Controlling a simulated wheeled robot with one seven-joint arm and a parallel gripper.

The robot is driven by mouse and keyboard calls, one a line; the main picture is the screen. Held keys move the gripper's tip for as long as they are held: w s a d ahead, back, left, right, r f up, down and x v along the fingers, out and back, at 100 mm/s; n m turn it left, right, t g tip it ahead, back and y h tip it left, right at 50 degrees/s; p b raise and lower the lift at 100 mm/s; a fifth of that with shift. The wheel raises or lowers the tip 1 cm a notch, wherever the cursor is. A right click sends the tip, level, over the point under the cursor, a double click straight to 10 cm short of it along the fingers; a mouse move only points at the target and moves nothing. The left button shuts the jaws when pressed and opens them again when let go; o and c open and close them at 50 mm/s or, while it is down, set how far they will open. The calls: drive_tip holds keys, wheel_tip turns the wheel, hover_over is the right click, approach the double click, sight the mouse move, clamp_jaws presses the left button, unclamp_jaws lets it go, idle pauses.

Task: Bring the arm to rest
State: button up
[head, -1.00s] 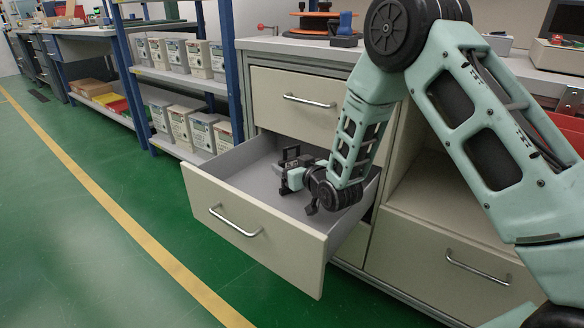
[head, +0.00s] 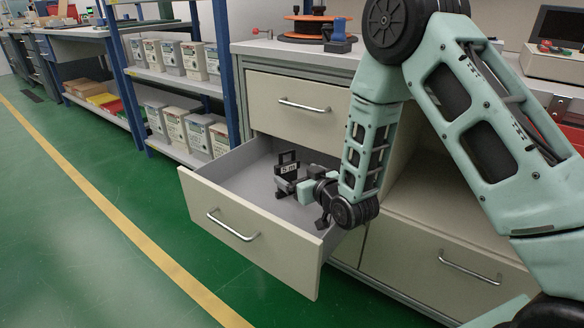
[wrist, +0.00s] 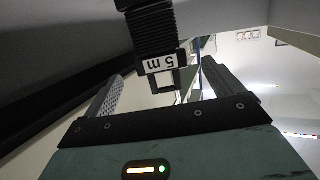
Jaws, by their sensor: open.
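The drawer (head: 240,236) of the bench is pulled open. A black block with a handle and a white "5 m" label (head: 288,163) stands inside it. My gripper (head: 292,186) is low in the drawer, just in front of the block. In the wrist view, my gripper (wrist: 160,84) is open, its two fingers apart. The labelled black block (wrist: 152,35) shows beyond and between the fingers, with its label upside down. No grip on it is seen; the exact gap cannot be told.
The drawer's walls surround my gripper. The bench front with a closed drawer (head: 292,104) rises behind it. A shelf rack (head: 165,84) with several grey boxes stands at the left. An orange reel (head: 315,27) lies on the bench top. The green floor at left is clear.

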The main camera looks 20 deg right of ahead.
drive_tip(key=shift+s+d+r, duration=0.15)
drive_tip(key=shift+s, duration=0.5)
